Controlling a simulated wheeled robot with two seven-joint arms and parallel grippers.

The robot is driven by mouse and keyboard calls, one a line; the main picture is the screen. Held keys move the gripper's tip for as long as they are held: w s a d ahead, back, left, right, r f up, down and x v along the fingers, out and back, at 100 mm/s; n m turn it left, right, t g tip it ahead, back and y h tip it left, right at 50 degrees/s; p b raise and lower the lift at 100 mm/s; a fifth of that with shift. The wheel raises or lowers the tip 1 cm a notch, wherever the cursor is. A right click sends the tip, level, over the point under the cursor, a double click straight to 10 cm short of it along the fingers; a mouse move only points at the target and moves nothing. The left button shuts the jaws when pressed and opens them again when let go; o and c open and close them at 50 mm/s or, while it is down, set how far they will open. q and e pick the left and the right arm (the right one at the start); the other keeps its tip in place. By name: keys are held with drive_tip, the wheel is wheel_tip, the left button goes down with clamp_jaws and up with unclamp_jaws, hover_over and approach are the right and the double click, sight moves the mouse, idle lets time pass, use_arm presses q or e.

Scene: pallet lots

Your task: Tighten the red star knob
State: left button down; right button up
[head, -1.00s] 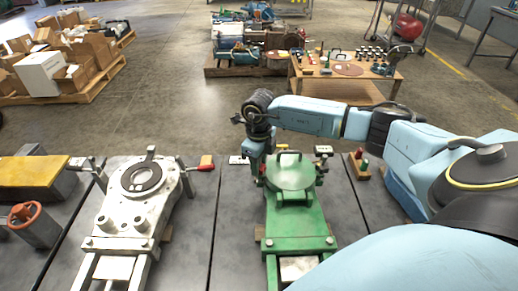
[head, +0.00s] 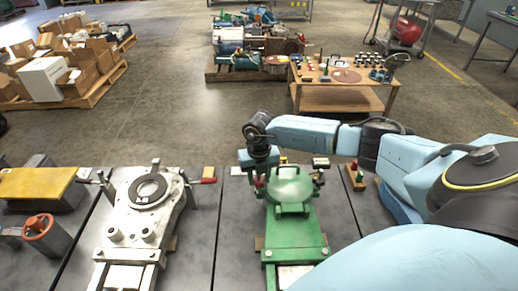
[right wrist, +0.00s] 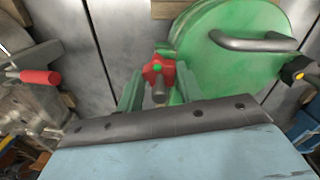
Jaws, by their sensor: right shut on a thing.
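The red star knob (right wrist: 153,72) sits at the edge of a green fixture (right wrist: 205,60) with a round lid and a bar handle. In the head view the fixture (head: 289,222) stands on the grey table, and a bit of the knob (head: 258,182) shows red at its left. My right gripper (right wrist: 156,85) is shut on the red star knob, with a finger on each side of it. In the head view the right gripper (head: 259,178) points down at the fixture's left side; its fingertips are mostly hidden there. My left gripper is not in view.
A white fixture (head: 134,228) with a red-handled lever (head: 207,181) stands left of the green one, with bare table between. A red handwheel (head: 40,227) and a yellow-topped block (head: 40,184) are further left. A small wooden block with knobs (head: 356,177) is at the right.

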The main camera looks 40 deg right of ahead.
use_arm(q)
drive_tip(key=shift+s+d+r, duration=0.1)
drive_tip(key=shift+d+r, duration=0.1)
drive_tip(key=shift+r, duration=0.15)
use_arm(e)
drive_tip(key=shift+r+m, duration=0.1)
drive_tip(key=shift+m, duration=0.4)
use_arm(q)
drive_tip(key=shift+p, duration=0.3)
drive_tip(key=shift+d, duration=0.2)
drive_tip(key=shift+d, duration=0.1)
use_arm(e)
drive_tip(key=o, duration=1)
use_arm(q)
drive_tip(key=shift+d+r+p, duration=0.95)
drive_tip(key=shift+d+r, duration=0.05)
use_arm(e)
wheel_tip(320, 180, up, 13)
drive_tip(key=shift+r, duration=0.15)
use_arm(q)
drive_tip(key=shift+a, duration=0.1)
